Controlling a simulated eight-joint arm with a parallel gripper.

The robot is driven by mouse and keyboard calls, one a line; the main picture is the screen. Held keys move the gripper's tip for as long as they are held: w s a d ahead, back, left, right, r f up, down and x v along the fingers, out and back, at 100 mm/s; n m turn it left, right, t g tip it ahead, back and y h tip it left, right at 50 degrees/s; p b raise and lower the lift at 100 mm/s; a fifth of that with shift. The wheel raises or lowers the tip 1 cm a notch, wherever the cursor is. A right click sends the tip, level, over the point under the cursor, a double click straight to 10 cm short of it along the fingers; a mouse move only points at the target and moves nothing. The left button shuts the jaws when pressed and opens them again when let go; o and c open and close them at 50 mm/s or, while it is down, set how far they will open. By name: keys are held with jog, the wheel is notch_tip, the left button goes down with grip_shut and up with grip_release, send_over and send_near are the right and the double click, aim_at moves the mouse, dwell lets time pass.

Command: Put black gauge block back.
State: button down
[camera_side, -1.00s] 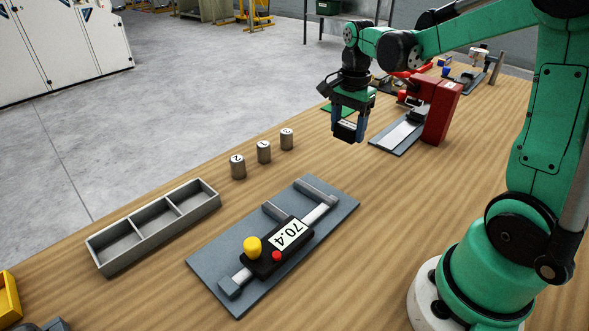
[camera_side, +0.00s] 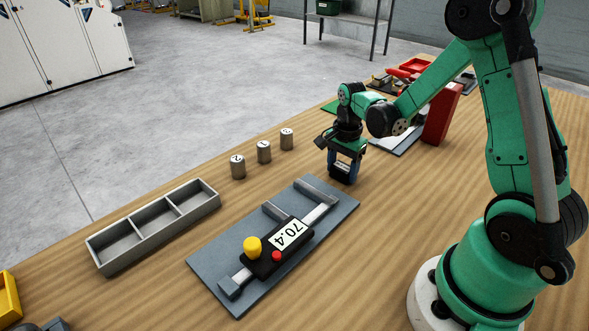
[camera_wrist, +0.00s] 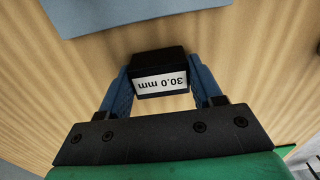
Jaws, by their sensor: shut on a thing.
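The black gauge block (camera_wrist: 158,63) is held between the blue fingers of my gripper (camera_wrist: 160,88) in the wrist view. Its white label reads 30.0 mm and appears upside down there. In the side view, my gripper (camera_side: 343,172) points down at the table just beyond the far right end of the grey gauge plate (camera_side: 215,262). The block (camera_side: 342,166) partly shows between the fingers there. I cannot tell whether it touches the table.
A caliper (camera_side: 270,262) reading 70.4 lies on the plate. An empty three-compartment grey tray (camera_side: 116,268) stands at left. Several numbered metal cylinders (camera_side: 263,153) stand behind the plate. A red block-shaped stand (camera_side: 441,115) is behind my arm. Bare wood surrounds my gripper.

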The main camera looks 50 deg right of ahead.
aim_at(342, 167)
jog(key=shift+f, duration=0.15)
jog(key=shift+c, duration=0.8)
grip_release()
notch_tip(342, 167, up, 12)
jog(key=s+a+n+t, duration=0.2)
jog(key=a+n, duration=0.4)
jog(key=n, duration=0.3)
jog(key=s+a+r+n+t, duration=0.1)
jog(key=s+a+n+t, duration=0.1)
jog(key=a+n+t, duration=0.3)
jog(key=a+n, duration=0.2)
jog(key=n, duration=0.2)
jog(key=shift+s+r, duration=0.15)
jog(key=shift+r, duration=0.15)
